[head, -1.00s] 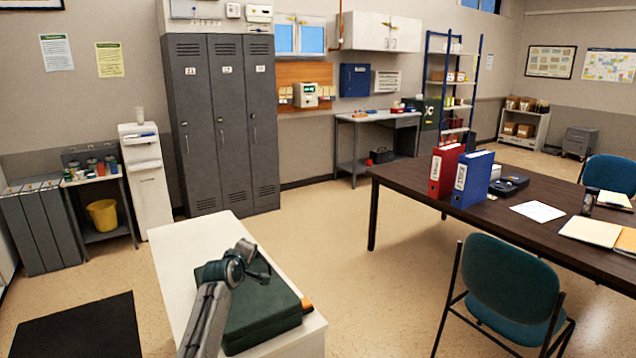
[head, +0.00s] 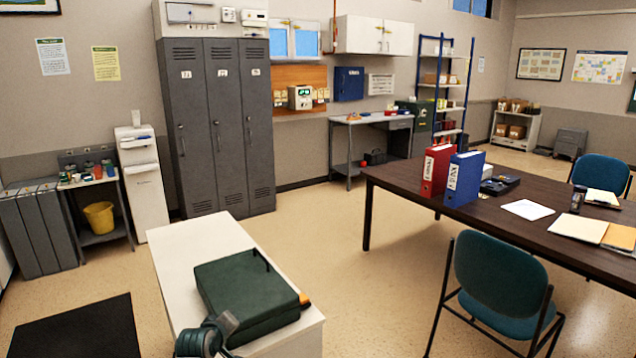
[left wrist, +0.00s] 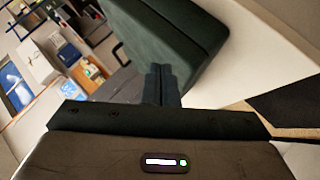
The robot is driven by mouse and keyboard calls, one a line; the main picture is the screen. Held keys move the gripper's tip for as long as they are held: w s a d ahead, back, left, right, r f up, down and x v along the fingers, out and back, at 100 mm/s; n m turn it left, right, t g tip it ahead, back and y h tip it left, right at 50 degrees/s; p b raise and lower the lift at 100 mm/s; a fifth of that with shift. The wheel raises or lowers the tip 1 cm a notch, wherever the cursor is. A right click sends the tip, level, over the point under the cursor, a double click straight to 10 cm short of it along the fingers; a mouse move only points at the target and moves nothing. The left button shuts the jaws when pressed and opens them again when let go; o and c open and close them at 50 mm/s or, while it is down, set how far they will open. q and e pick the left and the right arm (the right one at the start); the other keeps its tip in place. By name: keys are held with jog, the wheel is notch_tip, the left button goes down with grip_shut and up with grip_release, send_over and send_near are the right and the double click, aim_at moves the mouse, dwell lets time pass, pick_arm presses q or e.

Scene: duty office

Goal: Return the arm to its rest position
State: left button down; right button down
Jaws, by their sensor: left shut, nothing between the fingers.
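My left gripper (left wrist: 162,84) shows in the left wrist view with its two dark fingers together and nothing between them. Beyond the fingertips is a dark green case (left wrist: 165,35), lying closed on a white-topped table. In the head view the green case (head: 245,285) lies on the white table (head: 190,245), with a small orange part at its right corner. A joint of my left arm (head: 205,338) is at the bottom edge, in front of the case's near left side; the fingers cannot be made out there. My right gripper is in neither view.
A dark desk (head: 405,180) with a red binder (head: 437,170) and a blue binder (head: 464,180) stands right. A teal chair (head: 500,280) is before it. Grey lockers (head: 215,125) stand behind. A black mat (head: 80,328) lies left. Open floor lies between table and desk.

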pick_arm(q)
jog(key=s+a+f+m+g, duration=0.1)
jog(key=s+f+m, duration=0.15)
jog(key=s, duration=0.65)
jog(key=s+a+f+m+g+y, duration=0.1)
jog(key=s+f+g, duration=0.15)
jog(key=s, duration=0.55)
jog(key=s+a+f+m+g, duration=0.15)
jog(key=s+f, duration=0.25)
jog(key=s, duration=0.5)
jog(key=s+r+m+g+y, duration=0.1)
jog(key=s+r+m, duration=0.1)
jog(key=s, duration=0.9)
jog(key=s+r+m+g, duration=0.2)
jog(key=s+m, duration=0.1)
jog(key=s, duration=0.9)
jog(key=a+f+g, duration=0.1)
jog(key=a+f, duration=0.2)
jog(key=f, duration=2.7)
jog(key=s+a+f+g, duration=0.1)
jog(key=s+f, duration=1.7)
jog(key=f, duration=0.2)
jog(key=shift+s+a+n, duration=0.25)
jog(key=shift+s+n, duration=0.1)
jog(key=shift+n, duration=0.05)
